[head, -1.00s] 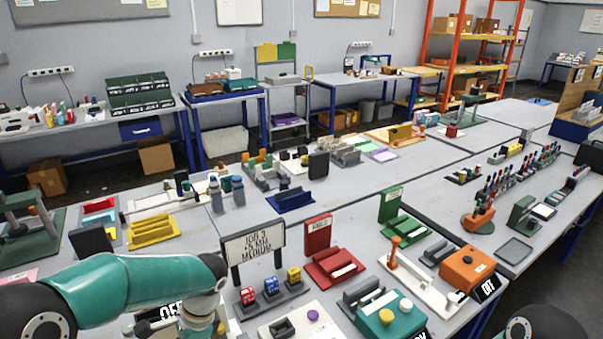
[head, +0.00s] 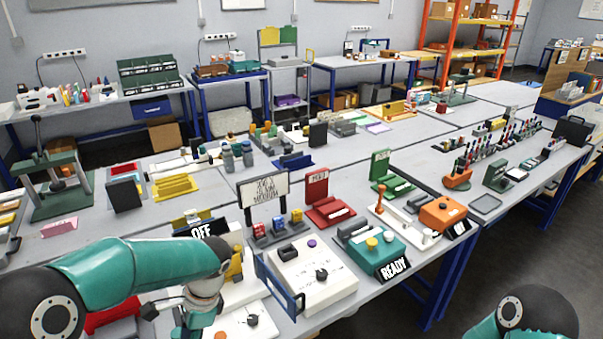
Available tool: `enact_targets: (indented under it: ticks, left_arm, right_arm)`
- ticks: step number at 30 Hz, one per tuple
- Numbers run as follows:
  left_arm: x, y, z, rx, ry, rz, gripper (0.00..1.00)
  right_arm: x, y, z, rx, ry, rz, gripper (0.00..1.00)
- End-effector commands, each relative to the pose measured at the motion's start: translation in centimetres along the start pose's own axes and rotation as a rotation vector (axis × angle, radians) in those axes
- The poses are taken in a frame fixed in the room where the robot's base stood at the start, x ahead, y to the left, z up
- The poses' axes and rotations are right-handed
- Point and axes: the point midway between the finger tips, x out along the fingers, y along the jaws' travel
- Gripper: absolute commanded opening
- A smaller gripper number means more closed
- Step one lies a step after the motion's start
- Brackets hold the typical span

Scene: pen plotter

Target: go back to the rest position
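My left arm, teal with black joints, reaches in from the left in the head view. Its wrist is bent downward, and the dark parts of my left gripper (head: 188,325) show only partly at the bottom edge. I cannot tell whether its fingers are open or shut. Just right of it stands a white pen plotter box (head: 318,285) with a blue frame on its left side, a dark knob and a purple button. My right arm shows only as a teal and black joint at the bottom right; its gripper is out of view.
A teal device with a READY sign (head: 393,268) and an orange device (head: 440,213) stand near the table's right edge. An OFF sign (head: 203,230) is behind my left wrist. A job sign (head: 265,190) stands mid-table. The floor at right (head: 540,240) is clear.

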Motion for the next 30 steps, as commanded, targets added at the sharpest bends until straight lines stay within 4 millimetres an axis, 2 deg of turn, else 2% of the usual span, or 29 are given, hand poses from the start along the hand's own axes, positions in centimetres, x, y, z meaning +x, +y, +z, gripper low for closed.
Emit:
enact_targets:
  ticks: [8,17,20,24,27,30]
  left_arm:
    - [4.2,2.4,-2.6,-0.046,0.1,0.078,0.31]
    - [10.2,7.5,-6.8,-0.195,0.274,0.23,0.31]
    - [12.6,10.0,-8.5,-0.293,0.345,0.304,0.31]
    - [16.3,14.5,-10.6,-0.534,0.448,0.437,0.31]
    - [18.4,17.0,-11.2,-0.745,0.499,0.507,0.31]
    - [19.9,18.5,-10.9,-0.925,0.523,0.54,0.31]
  right_arm:
    - [0.2,0.1,0.0,0.0,0.001,0.0,0.4]
    - [0.6,0.2,0.0,0.0,0.0,0.0,0.4]
    - [0.8,0.3,0.0,0.0,0.0,0.0,0.4]
    - [1.2,0.4,0.0,0.0,0.0,0.0,0.4]
    - [1.4,0.5,0.0,0.0,0.0,0.0,0.4]
    - [1.5,0.6,0.0,0.0,0.0,0.0,0.4]
